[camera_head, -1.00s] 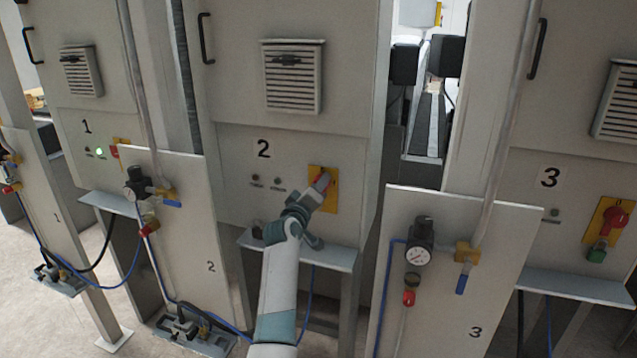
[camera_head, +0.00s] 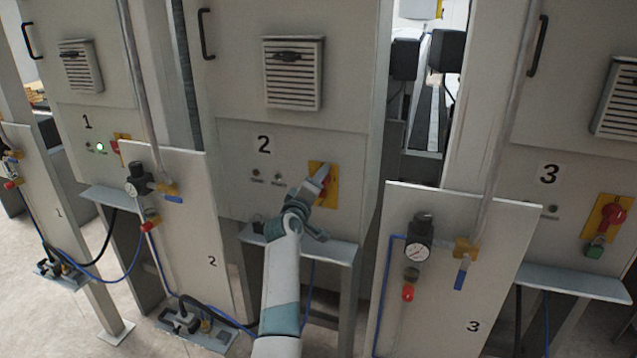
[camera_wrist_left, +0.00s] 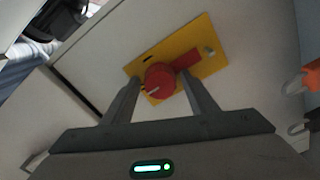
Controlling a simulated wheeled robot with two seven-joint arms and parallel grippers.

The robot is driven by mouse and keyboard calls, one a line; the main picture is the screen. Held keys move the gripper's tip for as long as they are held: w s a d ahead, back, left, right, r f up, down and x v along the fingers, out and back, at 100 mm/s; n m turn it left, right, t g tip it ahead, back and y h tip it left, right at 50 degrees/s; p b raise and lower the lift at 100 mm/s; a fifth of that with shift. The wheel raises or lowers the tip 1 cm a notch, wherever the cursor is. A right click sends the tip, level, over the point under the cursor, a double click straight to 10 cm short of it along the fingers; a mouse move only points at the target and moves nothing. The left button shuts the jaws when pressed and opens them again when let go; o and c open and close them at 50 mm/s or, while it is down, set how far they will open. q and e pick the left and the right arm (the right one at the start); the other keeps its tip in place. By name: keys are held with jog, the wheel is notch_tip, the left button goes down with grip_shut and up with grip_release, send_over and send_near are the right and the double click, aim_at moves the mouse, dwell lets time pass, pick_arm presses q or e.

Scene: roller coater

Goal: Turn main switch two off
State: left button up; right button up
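Main switch two is a red rotary knob on a yellow plate (camera_head: 331,189) on the cabinet panel marked 2. My left gripper (camera_head: 322,178) is in front of it and hides most of the knob in the head view. In the left wrist view the red knob (camera_wrist_left: 159,80) shows between the two finger tips of my left gripper (camera_wrist_left: 160,84), with a red bar reaching up and right on the yellow plate (camera_wrist_left: 208,62). The fingers are spread on either side of the knob; contact is unclear. My right gripper is not in view.
Two indicator lamps (camera_head: 267,176) on panel 2 look unlit; panel 1 has a lit green lamp (camera_head: 99,147). A metal ledge (camera_head: 340,252) juts out below the switch. Stand plates with gauges and blue hoses flank the arm. An orange object (camera_wrist_left: 303,82) is at the wrist view's right.

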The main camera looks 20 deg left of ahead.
pick_arm(q)
jog(key=shift+s, duration=0.15)
jog(key=s+p, duration=0.7)
jog(key=s, duration=1)
jog(key=shift+a+p, duration=0.3)
jog(key=shift+p, duration=0.05)
